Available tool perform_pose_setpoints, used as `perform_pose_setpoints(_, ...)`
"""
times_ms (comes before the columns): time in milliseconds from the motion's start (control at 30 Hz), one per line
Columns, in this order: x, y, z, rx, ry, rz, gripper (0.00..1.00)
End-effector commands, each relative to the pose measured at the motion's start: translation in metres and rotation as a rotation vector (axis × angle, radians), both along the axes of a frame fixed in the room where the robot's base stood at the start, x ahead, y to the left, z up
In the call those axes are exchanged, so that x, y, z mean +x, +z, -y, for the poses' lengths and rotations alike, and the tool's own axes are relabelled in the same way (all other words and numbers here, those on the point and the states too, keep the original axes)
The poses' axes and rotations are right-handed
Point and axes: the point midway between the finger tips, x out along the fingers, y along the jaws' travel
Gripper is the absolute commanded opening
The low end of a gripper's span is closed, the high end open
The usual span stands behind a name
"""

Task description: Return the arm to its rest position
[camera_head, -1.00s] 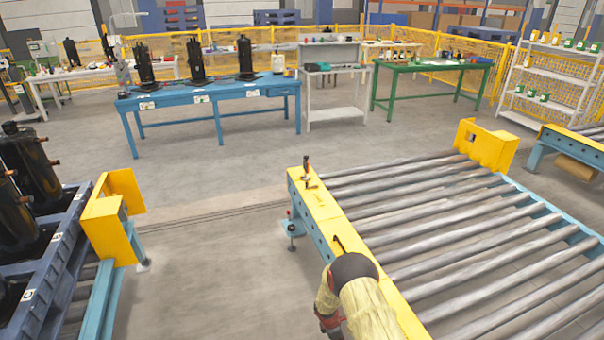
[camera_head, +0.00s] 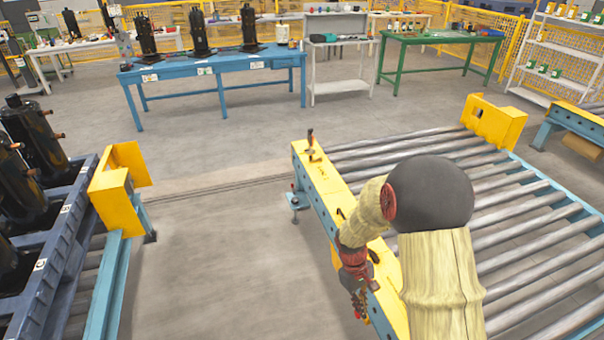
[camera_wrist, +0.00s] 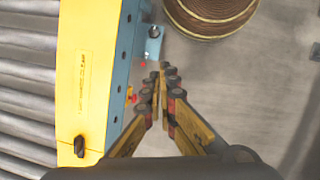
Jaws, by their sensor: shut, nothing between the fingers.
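My arm in its cream sleeve reaches up from the bottom right of the head view, bends at a dark rounded elbow and comes down to the left. My gripper (camera_head: 360,303) hangs pointing down beside the left side of the roller conveyor (camera_head: 315,180). In the wrist view my gripper (camera_wrist: 163,74) has its yellow and black fingers together at the tips, with nothing between them. The conveyor's yellow top and teal side (camera_wrist: 88,70) lie just left of the fingers there. Grey floor shows beyond the tips.
A navy pallet (camera_head: 50,235) with black compressors (camera_head: 38,140) stands at the left, near a yellow end stop (camera_head: 120,190). A blue workbench (camera_head: 215,72), a green table (camera_head: 440,42) and white shelves (camera_head: 560,60) stand behind. The floor between pallet and conveyor is clear.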

Motion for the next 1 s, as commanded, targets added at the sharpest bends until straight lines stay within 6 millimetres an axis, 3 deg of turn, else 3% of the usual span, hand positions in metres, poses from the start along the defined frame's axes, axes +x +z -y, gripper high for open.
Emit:
perform_pose_setpoints(33, -0.006, 0.024, 0.000, 0.003, -0.041, 0.024, 0.00)
perform_pose_setpoints(100, -0.016, 0.051, 0.000, 0.008, -0.094, 0.049, 0.00)
perform_pose_setpoints(400, -0.067, 0.151, -0.001, 0.052, -0.293, 0.165, 0.00)
perform_pose_setpoints(700, -0.121, 0.228, -0.002, 0.124, -0.421, 0.303, 0.00)
perform_pose_setpoints(1000, -0.166, 0.288, -0.001, 0.206, -0.471, 0.491, 0.00)
